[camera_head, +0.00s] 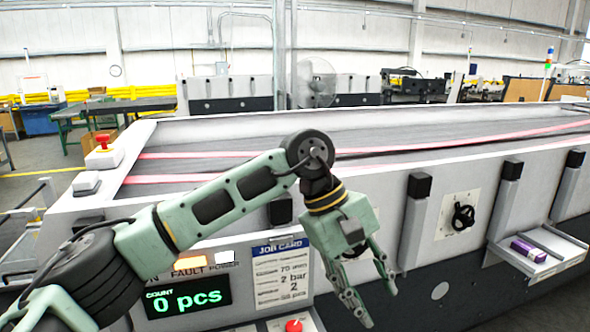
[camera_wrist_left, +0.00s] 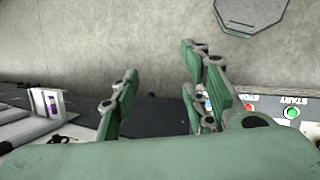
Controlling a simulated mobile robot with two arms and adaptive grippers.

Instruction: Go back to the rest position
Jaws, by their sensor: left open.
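My left arm comes in from the left in the head view, and its green gripper (camera_head: 382,300) hangs in front of the machine's front panel, pointing down. The gripper is open, with its fingers apart and nothing between them. In the left wrist view the open fingers (camera_wrist_left: 160,105) show against the grey floor and the machine's dark lower side. My right gripper is in neither view.
The folder gluer (camera_head: 400,125) with red belts fills the middle. A counter display (camera_head: 188,298), a job card (camera_head: 281,272) and a red button (camera_head: 293,325) are near the gripper. A side tray (camera_head: 540,255) holds a purple item (camera_head: 527,250).

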